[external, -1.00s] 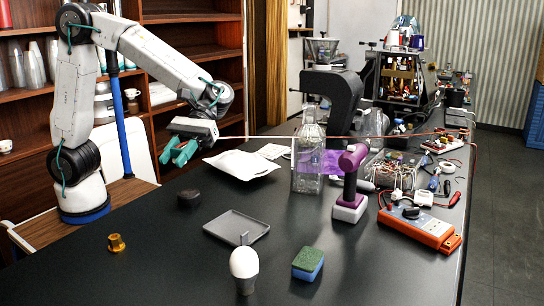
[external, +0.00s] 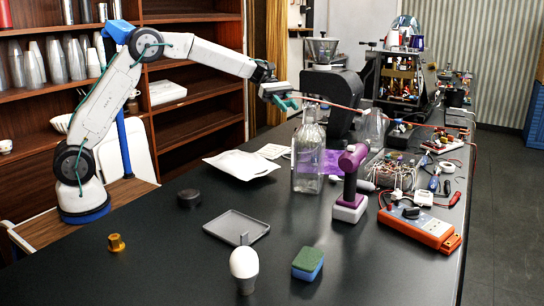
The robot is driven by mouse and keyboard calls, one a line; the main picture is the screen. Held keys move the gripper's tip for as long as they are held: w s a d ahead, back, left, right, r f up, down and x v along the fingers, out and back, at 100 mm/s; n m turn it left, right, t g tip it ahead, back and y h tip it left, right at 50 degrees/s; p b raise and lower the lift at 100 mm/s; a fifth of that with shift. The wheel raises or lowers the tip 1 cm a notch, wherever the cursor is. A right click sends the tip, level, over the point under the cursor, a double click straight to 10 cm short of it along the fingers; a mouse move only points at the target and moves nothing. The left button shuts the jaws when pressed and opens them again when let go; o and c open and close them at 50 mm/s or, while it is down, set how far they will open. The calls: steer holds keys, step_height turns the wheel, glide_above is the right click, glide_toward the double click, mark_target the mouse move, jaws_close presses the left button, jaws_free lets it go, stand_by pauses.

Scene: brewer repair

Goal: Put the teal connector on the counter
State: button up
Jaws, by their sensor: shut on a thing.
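My gripper (external: 283,100) is raised above the far part of the dark counter (external: 150,262), left of the black machine. It is shut, with teal parts at its tip. At this size I cannot separate the teal connector from the fingers. A thin red-orange cable (external: 385,121) runs from the gripper through the air to the right side of the counter, behind the clear bottle. The held end is above the counter, not resting on it.
A clear bottle (external: 308,160) and a purple-and-white drill (external: 350,185) stand mid-counter. A black machine (external: 333,95) stands behind. White sheets (external: 240,164), a grey tray (external: 236,226), a bulb (external: 244,265) and a sponge (external: 307,263) lie nearer. An orange meter (external: 418,228) is at right. The front left is mostly clear.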

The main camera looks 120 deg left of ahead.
steer(key=s+a+n+t+y, duration=0.1)
steer(key=s+a+n+y, duration=0.1)
steer(key=s+a, duration=0.45)
steer(key=s+a+n+t+y, duration=0.15)
steer(key=s+a, duration=0.25)
steer(key=a, duration=0.5)
steer(key=n+y, duration=0.2)
steer(key=y, duration=0.1)
glide_above(272, 138)
step_height(272, 138, down, 12)
steer(key=r, duration=0.1)
steer(key=shift+g, duration=0.25)
steer(key=shift+a+f, duration=0.1)
steer(key=shift+f, duration=4.45)
steer(key=shift+f, duration=0.1)
steer(key=o, duration=0.9)
steer(key=shift+o, duration=0.2)
